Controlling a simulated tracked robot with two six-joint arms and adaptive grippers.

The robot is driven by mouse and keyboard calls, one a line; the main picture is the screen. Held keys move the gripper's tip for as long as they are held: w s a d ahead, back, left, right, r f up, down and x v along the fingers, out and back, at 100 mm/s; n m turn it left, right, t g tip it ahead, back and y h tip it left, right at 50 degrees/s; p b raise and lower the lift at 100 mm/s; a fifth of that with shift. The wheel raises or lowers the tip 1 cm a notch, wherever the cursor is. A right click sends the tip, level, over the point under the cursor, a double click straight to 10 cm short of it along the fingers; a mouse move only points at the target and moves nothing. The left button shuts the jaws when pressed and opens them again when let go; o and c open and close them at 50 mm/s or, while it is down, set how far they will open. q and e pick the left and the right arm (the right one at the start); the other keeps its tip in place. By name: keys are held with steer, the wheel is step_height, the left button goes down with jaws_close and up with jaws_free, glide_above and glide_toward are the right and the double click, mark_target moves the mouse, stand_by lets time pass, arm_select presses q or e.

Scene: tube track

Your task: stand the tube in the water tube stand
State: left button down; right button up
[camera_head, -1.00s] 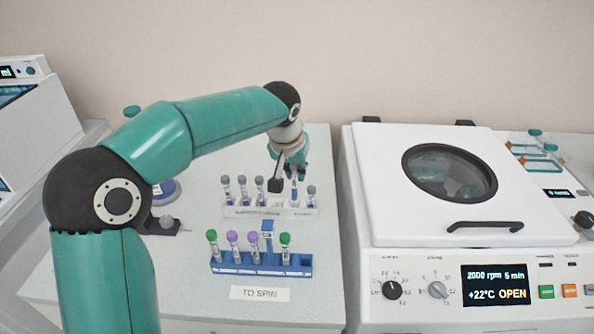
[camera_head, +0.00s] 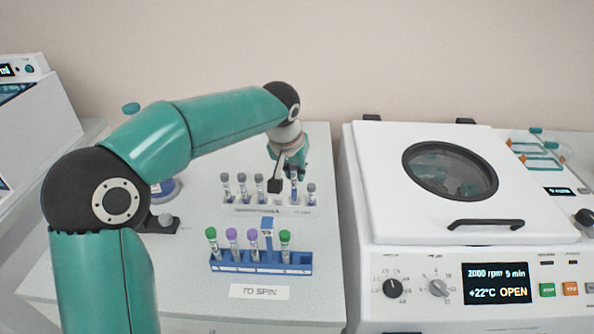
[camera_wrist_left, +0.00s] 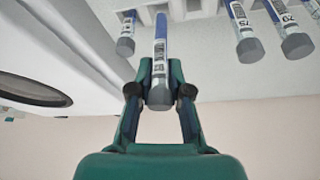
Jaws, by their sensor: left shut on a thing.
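My left gripper (camera_head: 287,178) is over the right part of the white tube stand (camera_head: 262,211) at the back of the bench. It is shut on a grey-capped tube (camera_wrist_left: 159,62), which shows between its two fingers in the left wrist view (camera_wrist_left: 159,92). The held tube has a white label and a blue lower part, and looks roughly upright at the stand's row. Whether its lower end is inside a hole cannot be told. Several other grey-capped tubes (camera_head: 243,190) stand in this stand, one (camera_head: 311,194) just right of the held tube. My right gripper is not in view.
A blue rack (camera_head: 262,264) with purple- and green-capped tubes stands in front, behind a "TO SPIN" label (camera_head: 259,292). A centrifuge (camera_head: 375,200) with its lid down is at the right. A dark device (camera_head: 165,224) is at the left.

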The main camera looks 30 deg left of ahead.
arm_select(q)
steer(key=shift+f, duration=0.15)
steer(key=shift+f+b, duration=0.45)
steer(key=shift+f, duration=0.2)
steer(key=shift+f+b, duration=0.45)
steer(key=shift+b, duration=0.05)
steer(key=c, duration=1)
jaws_free()
